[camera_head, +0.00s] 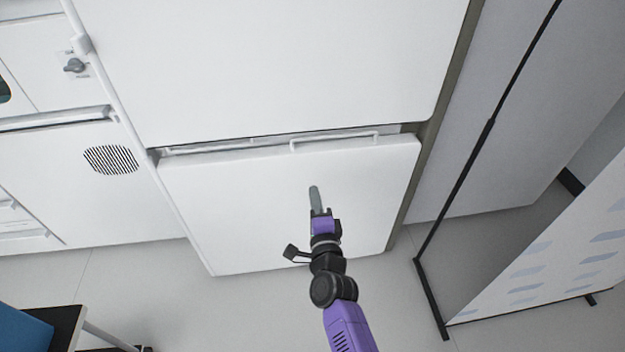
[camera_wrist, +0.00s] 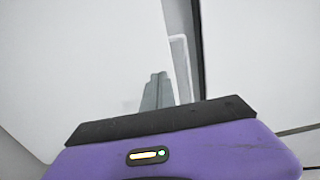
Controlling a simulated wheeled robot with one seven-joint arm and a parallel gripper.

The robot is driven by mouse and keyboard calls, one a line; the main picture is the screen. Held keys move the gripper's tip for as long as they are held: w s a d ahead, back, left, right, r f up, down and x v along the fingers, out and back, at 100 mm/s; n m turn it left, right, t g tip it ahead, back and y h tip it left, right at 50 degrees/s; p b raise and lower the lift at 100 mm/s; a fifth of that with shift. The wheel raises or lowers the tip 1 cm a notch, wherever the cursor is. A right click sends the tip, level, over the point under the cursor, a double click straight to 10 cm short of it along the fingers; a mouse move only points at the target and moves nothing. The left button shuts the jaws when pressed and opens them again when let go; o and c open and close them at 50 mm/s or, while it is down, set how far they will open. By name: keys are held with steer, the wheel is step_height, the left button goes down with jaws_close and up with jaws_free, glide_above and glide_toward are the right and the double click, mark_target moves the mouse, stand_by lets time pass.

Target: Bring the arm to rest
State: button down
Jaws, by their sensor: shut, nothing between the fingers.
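My gripper (camera_head: 315,197) is at the end of my purple and black arm, in the middle of the head view. It is in front of a white lower drawer or door panel (camera_head: 230,200) with a thin handle (camera_head: 335,141) along its top. The grey fingers are together and empty. In the wrist view, the shut fingers (camera_wrist: 157,90) point toward the white panel, with the handle (camera_wrist: 181,68) just to their right. I cannot tell whether the fingertips touch the panel.
A large white upper panel (camera_head: 270,60) is above the lower one, with a gap between them. A display board (camera_head: 560,250) on a black frame stands at right. A dark table with a blue item (camera_head: 22,330) is at lower left. Grey floor (camera_head: 210,310) is clear around my arm.

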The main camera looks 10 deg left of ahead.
steer(key=shift+p+v, duration=0.55)
steer(key=shift+v, duration=1.15)
step_height(320, 180, up, 6)
steer(key=s+d+n+y, duration=0.1)
steer(key=s+n, duration=0.1)
steer(key=n, duration=0.3)
steer(key=s+d+r+n+t+h+p, duration=0.1)
steer(key=s+d+r+n+p, duration=0.2)
steer(key=s+d, duration=0.55)
steer(key=s+d+r+n+p, duration=0.2)
steer(key=s+d+n, duration=0.4)
steer(key=s, duration=0.5)
steer(key=s+d+r+g+h+p, duration=0.1)
steer(key=s+d+r+p, duration=0.1)
steer(key=s, duration=0.6)
steer(key=s+d+r+g+h+p, duration=0.1)
steer(key=s+d+r+h+p, duration=0.1)
steer(key=s+d+r, duration=0.2)
steer(key=s+d+r+g+h+p, duration=0.1)
steer(key=s+r, duration=0.4)
steer(key=s, duration=0.7)
steer(key=d+h+p, duration=0.1)
steer(key=d, duration=0.1)
steer(key=shift+s+d+r+n+g, duration=0.3)
steer(key=shift+s+d+r+n, duration=0.1)
